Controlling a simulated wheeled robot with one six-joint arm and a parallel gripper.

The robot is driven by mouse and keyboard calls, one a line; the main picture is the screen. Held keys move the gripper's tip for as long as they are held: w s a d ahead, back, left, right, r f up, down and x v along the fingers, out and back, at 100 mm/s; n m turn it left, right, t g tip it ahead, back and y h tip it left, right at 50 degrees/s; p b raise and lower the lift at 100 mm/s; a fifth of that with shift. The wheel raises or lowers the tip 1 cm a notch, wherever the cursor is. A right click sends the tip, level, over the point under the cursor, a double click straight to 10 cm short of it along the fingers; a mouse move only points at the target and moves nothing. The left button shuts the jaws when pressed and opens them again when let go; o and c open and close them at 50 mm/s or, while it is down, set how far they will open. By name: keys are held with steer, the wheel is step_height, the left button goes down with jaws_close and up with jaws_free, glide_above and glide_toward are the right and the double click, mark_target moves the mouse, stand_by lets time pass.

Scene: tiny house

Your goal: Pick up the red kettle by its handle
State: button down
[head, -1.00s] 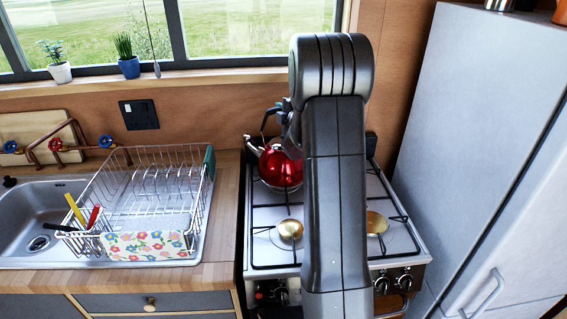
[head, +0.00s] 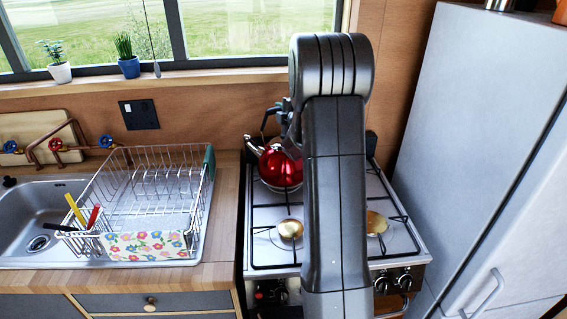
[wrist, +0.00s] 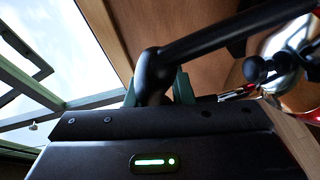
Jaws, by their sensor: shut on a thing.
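The red kettle (head: 279,169) is on the back left of the stove, partly hidden behind my arm. Its black handle (head: 265,120) rises above it on the left. My gripper (head: 284,112) is at the handle, mostly hidden by the arm. In the wrist view, the green fingers of my gripper (wrist: 157,88) are shut on the black handle (wrist: 215,40), one on each side of it. A shiny part of the kettle (wrist: 285,40) shows at the right edge there.
The stove (head: 275,215) has black grates and brass burners. A wire dish rack (head: 150,195) stands on the counter to the left, beside the sink (head: 45,210). A tall grey fridge (head: 480,150) closes off the right side. The wall and window are just behind the stove.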

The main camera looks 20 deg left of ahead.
steer(key=shift+r, duration=0.15)
steer(key=shift+r, duration=0.1)
